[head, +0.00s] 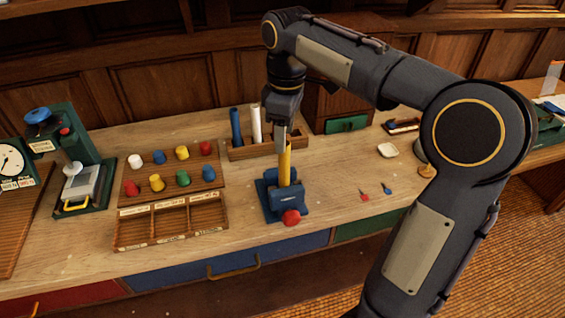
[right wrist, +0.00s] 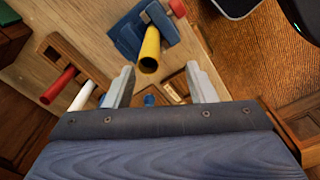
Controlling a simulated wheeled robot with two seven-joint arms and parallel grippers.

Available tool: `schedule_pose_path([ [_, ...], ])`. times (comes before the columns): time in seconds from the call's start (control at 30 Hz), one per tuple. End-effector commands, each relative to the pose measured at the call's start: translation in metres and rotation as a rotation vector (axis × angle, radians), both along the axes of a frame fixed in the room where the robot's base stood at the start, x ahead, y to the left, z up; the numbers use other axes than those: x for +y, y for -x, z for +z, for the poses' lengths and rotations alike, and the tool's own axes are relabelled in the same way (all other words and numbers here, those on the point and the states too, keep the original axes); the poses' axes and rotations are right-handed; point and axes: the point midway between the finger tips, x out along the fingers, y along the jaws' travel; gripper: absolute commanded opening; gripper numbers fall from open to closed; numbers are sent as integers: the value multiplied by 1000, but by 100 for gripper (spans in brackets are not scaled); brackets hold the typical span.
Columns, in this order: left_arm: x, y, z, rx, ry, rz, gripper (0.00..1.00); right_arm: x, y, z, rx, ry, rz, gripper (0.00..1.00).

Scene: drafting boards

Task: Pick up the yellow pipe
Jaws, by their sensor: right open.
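The yellow pipe (head: 285,162) stands upright in a blue vise-like holder (head: 268,199) with a red knob. In the right wrist view the pipe's open end (right wrist: 148,64) faces the camera. My right gripper (head: 283,141) is at the pipe's upper end in the head view, pointing down. In the right wrist view its two fingers (right wrist: 159,70) are spread apart, with the pipe's end seen in the gap between the tips. I cannot tell whether either finger touches the pipe. My left gripper is not in view.
A wooden rack behind holds a blue pipe (head: 236,128) and a white pipe (head: 256,125); a red pipe (right wrist: 58,86) shows in the wrist view. Left are a tray of coloured pegs (head: 168,170) and a green press (head: 85,160). Bench space right of the holder is mostly clear.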

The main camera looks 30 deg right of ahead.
Motion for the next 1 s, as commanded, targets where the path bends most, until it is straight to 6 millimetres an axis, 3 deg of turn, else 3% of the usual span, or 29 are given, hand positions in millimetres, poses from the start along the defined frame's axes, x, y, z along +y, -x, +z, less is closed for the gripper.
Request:
schedule_pose_path([
  [0.17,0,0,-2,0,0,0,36,-1,-11,-10,24,16,35,51],
  [0.7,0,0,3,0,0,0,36,-7,-14,-76,22,15,32,51],
  [0.97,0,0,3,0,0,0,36,-7,-14,-79,19,15,31,51],
  [1.0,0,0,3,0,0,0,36,-7,-14,-79,19,15,31,47],
])
